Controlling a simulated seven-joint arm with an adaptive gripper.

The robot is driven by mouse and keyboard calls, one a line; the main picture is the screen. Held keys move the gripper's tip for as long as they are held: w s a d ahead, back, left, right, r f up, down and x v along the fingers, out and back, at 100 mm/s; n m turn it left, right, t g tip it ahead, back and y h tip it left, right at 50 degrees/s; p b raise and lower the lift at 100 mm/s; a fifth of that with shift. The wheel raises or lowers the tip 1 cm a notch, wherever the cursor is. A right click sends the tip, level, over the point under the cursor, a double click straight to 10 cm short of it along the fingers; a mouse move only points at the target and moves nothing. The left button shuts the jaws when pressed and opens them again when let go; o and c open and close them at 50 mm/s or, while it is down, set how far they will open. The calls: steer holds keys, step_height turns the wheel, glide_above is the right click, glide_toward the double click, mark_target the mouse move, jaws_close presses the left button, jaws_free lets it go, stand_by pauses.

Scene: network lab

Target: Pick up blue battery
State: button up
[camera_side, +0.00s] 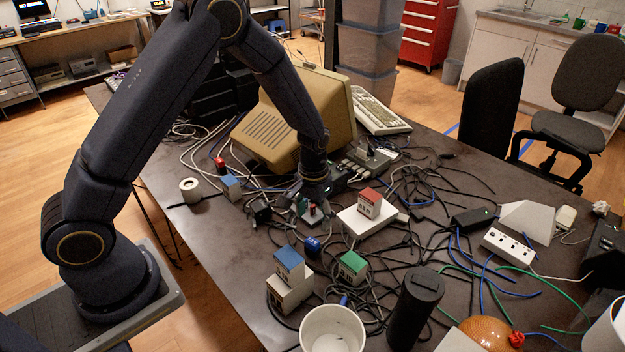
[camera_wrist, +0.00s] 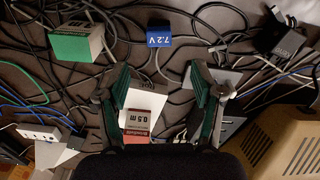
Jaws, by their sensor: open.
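The blue battery (camera_wrist: 157,36), marked 7.2 V, lies among cables at the top middle of the wrist view. In the side view it appears as a small blue block (camera_side: 313,246) on the dark table. My gripper (camera_wrist: 159,72) is open with green-padded fingers, and nothing is held between them. In the wrist view the battery lies beyond the fingertips, roughly centred across the gap. In the side view my gripper (camera_side: 313,208) points down above the cables, behind the battery and apart from it.
A red-topped box (camera_side: 369,203) sits on a white device right of my gripper. A green-topped box (camera_side: 353,267) and a blue-topped box (camera_side: 289,263) stand near the battery. A beige monitor (camera_side: 290,118) stands behind. Loose cables cover much of the table (camera_side: 222,268); its front-left part is clearer.

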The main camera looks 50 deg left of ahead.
mark_target(312, 240)
step_height(312, 240, down, 5)
steer(key=f, duration=0.5)
steer(key=shift+s+d+f, duration=0.1)
steer(key=shift+s, duration=0.15)
jaws_close()
stand_by(0.4)
